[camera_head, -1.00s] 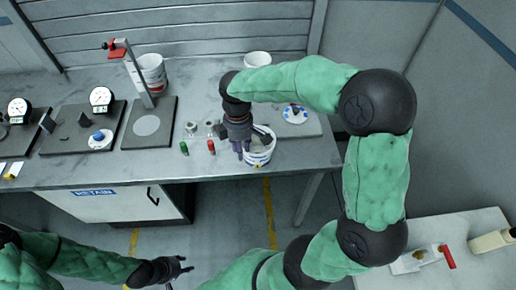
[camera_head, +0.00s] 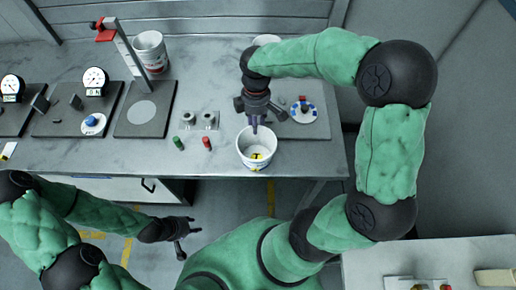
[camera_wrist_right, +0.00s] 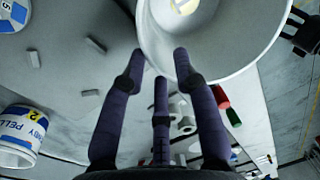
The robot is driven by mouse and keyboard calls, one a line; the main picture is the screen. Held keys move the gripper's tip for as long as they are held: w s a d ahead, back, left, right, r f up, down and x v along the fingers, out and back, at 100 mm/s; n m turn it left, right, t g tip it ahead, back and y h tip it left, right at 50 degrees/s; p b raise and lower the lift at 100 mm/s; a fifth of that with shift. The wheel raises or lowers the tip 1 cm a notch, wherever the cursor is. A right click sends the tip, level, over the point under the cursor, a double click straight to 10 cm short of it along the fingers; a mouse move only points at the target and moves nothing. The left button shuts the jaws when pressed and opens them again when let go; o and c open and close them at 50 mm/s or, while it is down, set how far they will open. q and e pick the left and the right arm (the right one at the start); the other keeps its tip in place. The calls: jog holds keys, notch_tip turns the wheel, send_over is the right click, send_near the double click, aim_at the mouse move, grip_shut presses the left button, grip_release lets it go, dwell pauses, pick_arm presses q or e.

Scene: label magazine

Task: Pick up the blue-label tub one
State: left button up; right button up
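In the right wrist view the fingers (camera_wrist_right: 161,75) are spread. My left gripper (camera_head: 188,230) hangs open and empty before the bench.
A white tub with a red label (camera_head: 150,52) stands at the back, beside a stand with a red clamp (camera_head: 122,45). Another tub (camera_head: 266,39) is partly hidden behind my right arm. Green (camera_head: 178,143) and red (camera_head: 207,143) small cylinders lie left of the near tub.

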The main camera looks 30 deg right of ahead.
aim_at(256, 145)
jog(key=shift+f, duration=1.2)
jog(key=f, duration=0.1)
jog(key=f+b, duration=0.1)
jog(key=f, duration=0.3)
jog(key=shift+s+a+f+b, duration=0.1)
jog(key=shift+s+b, duration=0.15)
jog(key=shift+b, duration=0.05)
grip_shut()
